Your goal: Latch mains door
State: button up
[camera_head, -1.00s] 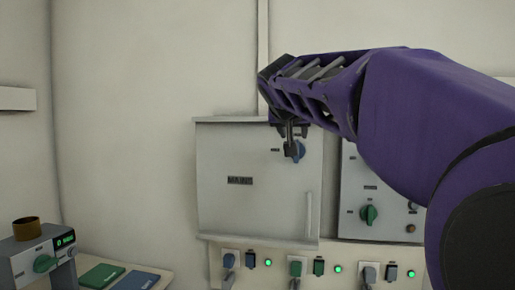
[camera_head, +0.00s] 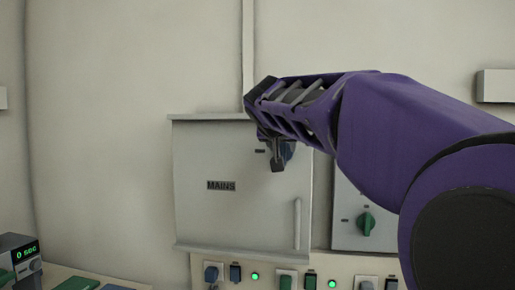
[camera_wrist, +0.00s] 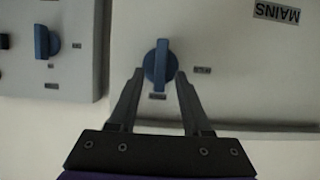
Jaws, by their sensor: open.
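The grey mains door (camera_head: 225,215) is on the wall cabinet and looks closed, with a "MAINS" label and a pale vertical handle (camera_head: 297,223) at its lower right. Its blue latch knob (camera_head: 289,149) is at the upper right, mostly hidden behind my gripper in the head view. In the wrist view the blue knob (camera_wrist: 157,65) shows whole, its grip bar running up and down in the picture. My gripper (camera_wrist: 155,75) is open, with one finger on each side of the knob's lower part. I cannot tell whether the fingers touch it.
Sockets, switches and green lamps (camera_head: 255,276) run below. A device with a green display (camera_head: 22,252) stands lower left.

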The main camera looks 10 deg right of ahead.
jog(key=shift+w+f, duration=0.1)
jog(key=shift+w, duration=0.1)
grip_shut()
dwell(0.6)
jog(key=n+h, duration=0.2)
jog(key=n, duration=0.1)
jog(key=shift+w+a+g, duration=0.15)
jog(key=shift+a+g, duration=0.15)
jog(key=shift+a, duration=0.1)
jog(key=shift+w+a+f+n+t+h, duration=0.15)
jog(key=shift+f+n+t+h, duration=0.15)
jog(key=shift+n+h, duration=1.05)
jog(key=shift+s+a+f+n+t+h, duration=0.1)
jog(key=shift+a+f+n+t+h, duration=0.25)
jog(key=shift+n, duration=1.75)
jog(key=shift+w+f+n+t+h, duration=0.2)
jog(key=shift+n+h, duration=0.8)
jog(key=shift+n, duration=0.75)
jog(key=shift+s, duration=0.1)
